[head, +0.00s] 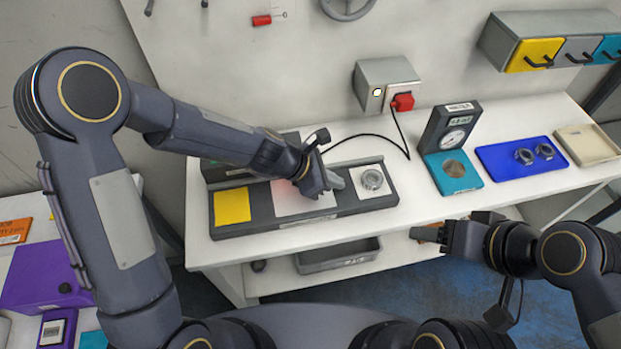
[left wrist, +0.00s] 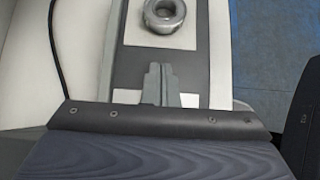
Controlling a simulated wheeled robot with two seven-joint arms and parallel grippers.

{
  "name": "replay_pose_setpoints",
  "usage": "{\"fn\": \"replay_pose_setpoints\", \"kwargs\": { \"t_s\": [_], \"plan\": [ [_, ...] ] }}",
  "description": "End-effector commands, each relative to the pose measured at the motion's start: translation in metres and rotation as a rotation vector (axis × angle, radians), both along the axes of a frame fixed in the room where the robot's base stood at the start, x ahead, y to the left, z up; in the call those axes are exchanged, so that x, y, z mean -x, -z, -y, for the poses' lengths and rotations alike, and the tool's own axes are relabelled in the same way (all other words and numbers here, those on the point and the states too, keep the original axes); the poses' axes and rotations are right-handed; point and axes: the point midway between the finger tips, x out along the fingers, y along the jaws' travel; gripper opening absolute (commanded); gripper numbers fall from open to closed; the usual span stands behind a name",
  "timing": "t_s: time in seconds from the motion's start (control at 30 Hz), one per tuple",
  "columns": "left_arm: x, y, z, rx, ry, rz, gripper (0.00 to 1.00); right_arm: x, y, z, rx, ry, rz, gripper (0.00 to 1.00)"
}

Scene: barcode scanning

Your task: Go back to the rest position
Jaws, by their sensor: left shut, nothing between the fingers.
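My left gripper (head: 334,181) is shut and empty. It hangs over the dark scanning tray (head: 290,221) on the white workbench, just left of a round metal part. In the left wrist view its closed fingers (left wrist: 158,80) point toward that metal ring-shaped part (left wrist: 165,14), with a gap between. The metal part (head: 373,179) sits on the tray's white square at the right end. My right gripper (head: 436,236) is at the lower right, in front of the bench edge. Its fingers are too small and dark to tell their state.
A yellow square (head: 232,206) and a pinkish square (head: 300,199) lie on the tray. A gauge on a teal base (head: 453,172), a blue mat (head: 508,163) with two metal parts and a beige tray (head: 588,146) stand right. A black cable (head: 400,133) runs behind. A grey bin (head: 338,259) is below.

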Motion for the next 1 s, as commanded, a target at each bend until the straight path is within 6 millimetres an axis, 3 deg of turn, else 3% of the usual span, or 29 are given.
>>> {"fn": "replay_pose_setpoints", "kwargs": {
  "t_s": [0.1,0.4,0.87,1.0],
  "plan": [
    [0.004,-0.025,-0.021,0.0,-0.002,0.007,0.0,0.0,-0.004,0.0,0.0,0.0,0.0,0.68],
    [0.013,-0.063,-0.059,0.001,0.0,0.005,0.0,0.0,-0.008,0.0,0.0,0.0,0.0,0.68],
    [0.018,-0.074,-0.07,-0.003,0.011,0.014,0.0,0.0,-0.009,0.0,0.0,0.0,0.0,0.68],
    [0.029,-0.097,-0.091,-0.042,0.113,0.156,0.0,0.0,-0.009,0.0,0.0,0.0,0.0,0.68]
  ]
}}
